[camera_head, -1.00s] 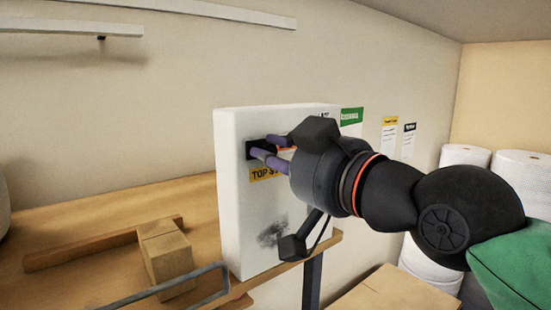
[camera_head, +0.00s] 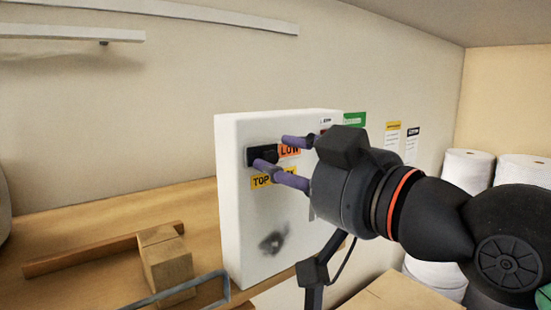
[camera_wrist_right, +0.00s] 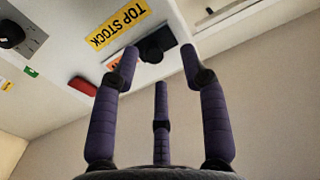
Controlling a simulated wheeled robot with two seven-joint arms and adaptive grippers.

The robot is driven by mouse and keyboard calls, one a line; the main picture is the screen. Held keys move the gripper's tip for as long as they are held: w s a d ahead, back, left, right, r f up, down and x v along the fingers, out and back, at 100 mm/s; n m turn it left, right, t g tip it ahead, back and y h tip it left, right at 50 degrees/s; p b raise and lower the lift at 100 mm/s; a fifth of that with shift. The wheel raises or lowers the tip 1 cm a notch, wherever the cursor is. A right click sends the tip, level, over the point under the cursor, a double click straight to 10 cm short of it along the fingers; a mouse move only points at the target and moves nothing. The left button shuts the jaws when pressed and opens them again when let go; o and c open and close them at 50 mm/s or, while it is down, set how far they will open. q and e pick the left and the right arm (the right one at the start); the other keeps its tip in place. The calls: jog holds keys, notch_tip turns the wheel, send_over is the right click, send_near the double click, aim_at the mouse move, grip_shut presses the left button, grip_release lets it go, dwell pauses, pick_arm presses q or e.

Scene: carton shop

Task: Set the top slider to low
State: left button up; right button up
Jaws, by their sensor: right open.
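A white control box (camera_head: 240,220) stands on the wooden shelf in the head view. Its top slider (camera_head: 268,156) is a black knob in a dark slot above the yellow TOP STOCK label (camera_head: 261,181). The knob sits toward the slot's right end, beside the orange LOW label (camera_head: 290,150). My right gripper (camera_head: 273,152) is open, its purple fingers in front of the slider, apart from the knob as far as I can see. In the right wrist view the slider (camera_wrist_right: 156,45) lies beyond the open gripper (camera_wrist_right: 160,62), beside the label (camera_wrist_right: 118,26). My left gripper is out of view.
A wooden block (camera_head: 166,262) and a wooden strip (camera_head: 100,250) lie on the shelf (camera_head: 190,200) left of the box. A grey metal bar (camera_head: 180,290) runs in front. White rolls (camera_head: 466,172) stand at the right. A red part (camera_wrist_right: 82,86) shows on the box.

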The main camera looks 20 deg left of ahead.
jog(key=v, duration=0.9)
jog(key=shift+a, duration=0.1)
